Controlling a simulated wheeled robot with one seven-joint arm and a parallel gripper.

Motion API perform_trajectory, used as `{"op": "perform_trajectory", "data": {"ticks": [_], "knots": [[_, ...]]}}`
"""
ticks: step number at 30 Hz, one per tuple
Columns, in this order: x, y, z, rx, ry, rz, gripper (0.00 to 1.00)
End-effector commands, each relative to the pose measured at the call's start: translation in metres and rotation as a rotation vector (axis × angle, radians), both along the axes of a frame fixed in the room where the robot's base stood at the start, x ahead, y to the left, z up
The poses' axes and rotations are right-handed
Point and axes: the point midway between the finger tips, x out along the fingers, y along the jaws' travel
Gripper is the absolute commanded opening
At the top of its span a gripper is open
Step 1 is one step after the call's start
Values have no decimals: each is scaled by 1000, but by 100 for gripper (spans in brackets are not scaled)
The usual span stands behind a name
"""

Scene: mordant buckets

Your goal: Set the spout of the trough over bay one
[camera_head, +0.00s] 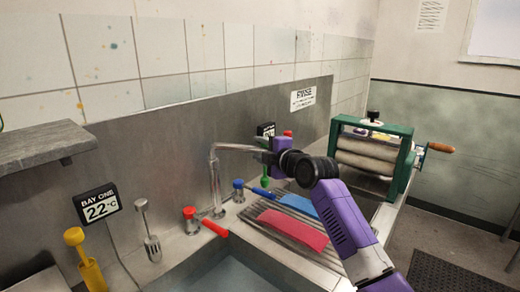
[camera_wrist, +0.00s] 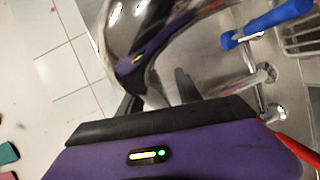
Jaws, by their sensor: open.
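The chrome spout (camera_head: 238,147) rises from the trough's back ledge, and its arm runs to the right, away from the bay one sign (camera_head: 97,207) at the left. A basin (camera_head: 225,275) lies at the bottom of the head view. My gripper (camera_head: 277,148) is at the right end of the spout's arm. In the wrist view the shiny spout (camera_wrist: 150,50) fills the space ahead of my gripper (camera_wrist: 158,97) and runs down between its two black fingers. The fingers are open, and I cannot tell whether they touch the spout. The spout's tip is hidden in the head view.
A red-handled tap (camera_head: 213,229) and a blue-handled tap (camera_head: 260,193) flank the spout's base. Red cloth (camera_head: 292,228) lies on a rack to the right. A green-framed roller press (camera_head: 372,150) stands beyond. A yellow-handled tool (camera_head: 85,262) is at the left.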

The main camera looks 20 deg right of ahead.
Motion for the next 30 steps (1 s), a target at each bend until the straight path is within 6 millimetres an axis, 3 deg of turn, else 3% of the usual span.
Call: {"op": "perform_trajectory", "data": {"ticks": [5,12,30], "knots": [[0,0,0,0,0,0,41],[0,0,0,0,0,0,0],[0,0,0,1,1,0,0]]}}
